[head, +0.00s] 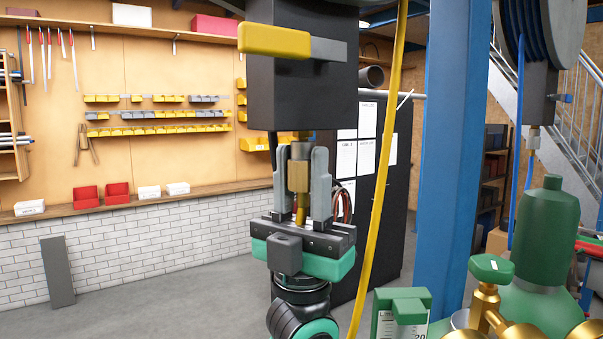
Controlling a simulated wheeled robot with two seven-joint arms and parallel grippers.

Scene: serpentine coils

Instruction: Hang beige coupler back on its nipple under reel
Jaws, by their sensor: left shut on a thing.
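The beige coupler (299,174) looks brass-tan, with a paler upper collar and a gold lower end. It stands upright between the two grey fingers of my left gripper (305,182), which is shut on it and points upward. The coupler is just under the dark box (303,95) of the near reel, which carries a yellow lever (274,40). A little brass shows at the box's underside, just above the coupler. I cannot tell whether the coupler touches the nipple there. My right gripper is not in view.
A yellow hose (384,150) hangs close to the right of my gripper. A blue post (449,150) stands beyond it. Green gas cylinders (541,235) with brass valves stand at the lower right. A second reel (560,30) with blue hose hangs at the upper right.

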